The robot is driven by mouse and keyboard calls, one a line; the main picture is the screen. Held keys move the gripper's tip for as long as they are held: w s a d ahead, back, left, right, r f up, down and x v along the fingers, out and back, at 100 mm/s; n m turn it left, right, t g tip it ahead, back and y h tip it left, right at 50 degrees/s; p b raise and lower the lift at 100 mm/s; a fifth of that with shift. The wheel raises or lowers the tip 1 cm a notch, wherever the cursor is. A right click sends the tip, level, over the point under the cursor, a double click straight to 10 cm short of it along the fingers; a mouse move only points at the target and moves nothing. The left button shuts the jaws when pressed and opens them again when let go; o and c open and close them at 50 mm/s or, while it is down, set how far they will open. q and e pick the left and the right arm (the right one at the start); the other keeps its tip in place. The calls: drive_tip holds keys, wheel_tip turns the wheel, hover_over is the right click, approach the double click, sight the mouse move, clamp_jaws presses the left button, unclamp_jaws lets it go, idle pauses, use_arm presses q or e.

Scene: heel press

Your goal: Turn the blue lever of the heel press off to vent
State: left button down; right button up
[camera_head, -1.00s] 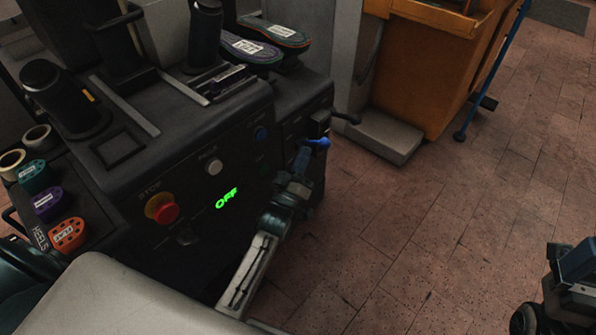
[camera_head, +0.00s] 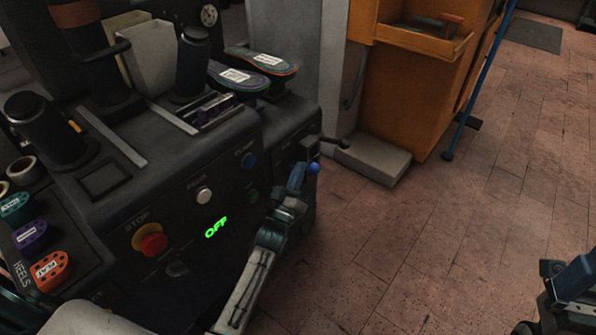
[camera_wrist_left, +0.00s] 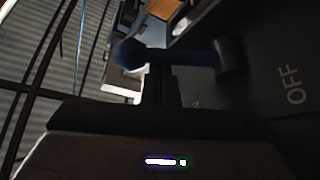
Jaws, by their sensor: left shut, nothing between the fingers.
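The blue lever shows as a round knob (camera_head: 314,168) at the right front corner of the dark heel press (camera_head: 190,185). In the left wrist view the blue lever (camera_wrist_left: 185,57) lies across the picture, its knob toward the left, near a printed OFF label (camera_wrist_left: 289,86). My left gripper (camera_head: 298,178) is shut and empty, right beside the lever, and hides most of its shaft in the head view. Whether it touches the lever I cannot tell. Part of my right arm (camera_head: 575,283) shows at the lower right edge; its fingers cannot be made out.
Another dark lever (camera_head: 342,143) sticks out behind the blue knob. An orange cabinet (camera_head: 400,90) stands behind; tiled floor at right is clear.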

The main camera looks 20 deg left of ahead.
use_arm(q)
drive_tip(key=shift+f+m, duration=0.1)
drive_tip(key=shift+m, duration=0.3)
drive_tip(key=shift+d+f+m+h, duration=0.15)
drive_tip(key=shift+f+m+h, duration=0.05)
drive_tip(key=shift+m+h, duration=0.2)
drive_tip(key=shift+s+d+f+m+g+h, duration=0.1)
drive_tip(key=shift+f+m+g+h, duration=0.15)
drive_tip(key=shift+f+m+h, duration=1.2)
drive_tip(key=shift+s+d+f+m+g+h, duration=0.15)
drive_tip(key=shift+f+m+g+h, duration=0.2)
drive_tip(key=shift+m+h, duration=1.25)
drive_tip(key=shift+w+d+f+m+g+h, duration=0.15)
drive_tip(key=shift+f+m+h, duration=0.65)
drive_tip(key=shift+m, duration=1.55)
drive_tip(key=shift+a+f, duration=0.1)
drive_tip(key=shift+f, duration=0.05)
